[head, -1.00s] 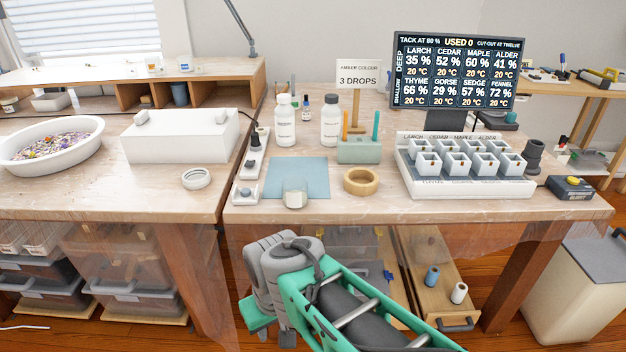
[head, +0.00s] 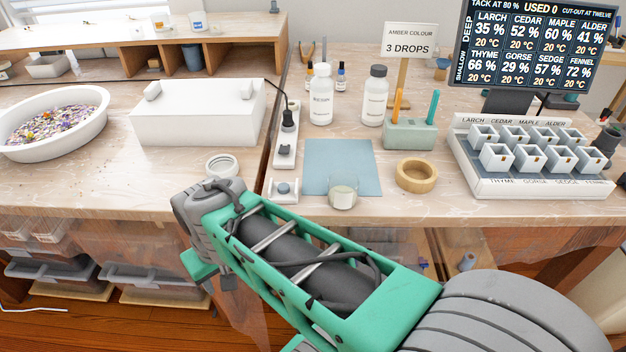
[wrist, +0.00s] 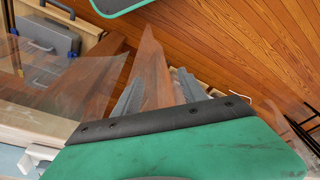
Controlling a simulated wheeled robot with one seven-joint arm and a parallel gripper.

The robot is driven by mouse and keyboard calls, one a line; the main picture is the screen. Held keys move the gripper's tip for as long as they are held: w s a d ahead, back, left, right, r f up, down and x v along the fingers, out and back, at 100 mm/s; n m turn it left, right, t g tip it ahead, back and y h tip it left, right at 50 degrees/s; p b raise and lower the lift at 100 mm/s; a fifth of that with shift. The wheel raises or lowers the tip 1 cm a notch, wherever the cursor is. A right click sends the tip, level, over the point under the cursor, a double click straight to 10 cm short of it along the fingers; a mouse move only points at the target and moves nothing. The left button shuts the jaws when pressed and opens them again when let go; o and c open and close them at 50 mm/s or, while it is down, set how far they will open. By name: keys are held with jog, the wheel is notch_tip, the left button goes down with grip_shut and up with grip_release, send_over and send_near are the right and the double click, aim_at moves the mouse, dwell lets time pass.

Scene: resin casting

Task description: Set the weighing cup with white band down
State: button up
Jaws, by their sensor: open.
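A small clear cup (head: 343,194), pale inside, stands upright at the front edge of the blue mat (head: 342,162) on the bench. It looks like the weighing cup, but its band is too small to make out. In the wrist view my gripper (wrist: 157,88) is open, with nothing between its two grey fingers. Beyond them are a wooden bench leg and the floor. In the head view my arm ends in front of the bench edge, left of the cup and apart from it. The fingers are hidden there.
A white ring (head: 222,165) lies behind my wrist. A wooden ring (head: 416,175), two white bottles (head: 321,95) and a pale green holder (head: 409,133) stand near the mat. A white tray of square moulds (head: 530,180) is at right. A clear sheet hangs below the bench edge.

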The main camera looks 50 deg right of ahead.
aim_at(344, 183)
jog(key=o, duration=0.3)
jog(key=w+d+r+m+p, duration=0.1)
jog(key=d+r+m+p, duration=0.4)
jog(key=d+r, duration=0.4)
jog(key=shift+w+d+r+m+g+p, duration=0.25)
jog(key=shift+d+r+m+g+p, duration=0.15)
jog(key=shift+d+p, duration=0.55)
jog(key=o, duration=0.3)
jog(key=s+d+r+m+p, duration=0.3)
jog(key=d+r+m+p, duration=0.2)
jog(key=d, duration=0.6)
jog(key=shift+s+d+r+m+g+p, duration=0.15)
jog(key=shift+d+r+m+g+p, duration=0.15)
jog(key=shift+d+r+m+g, duration=0.15)
jog(key=shift+o, duration=0.8)
jog(key=s+d+m+p, duration=0.1)
jog(key=s+d+m, duration=0.3)
jog(key=d, duration=0.3)
jog(key=shift+s+r, duration=0.3)
jog(key=shift+r, duration=0.05)
notch_tip(344, 183, down, 8)
jog(key=shift+r+b, duration=0.2)
jog(key=shift+b, duration=0.1)
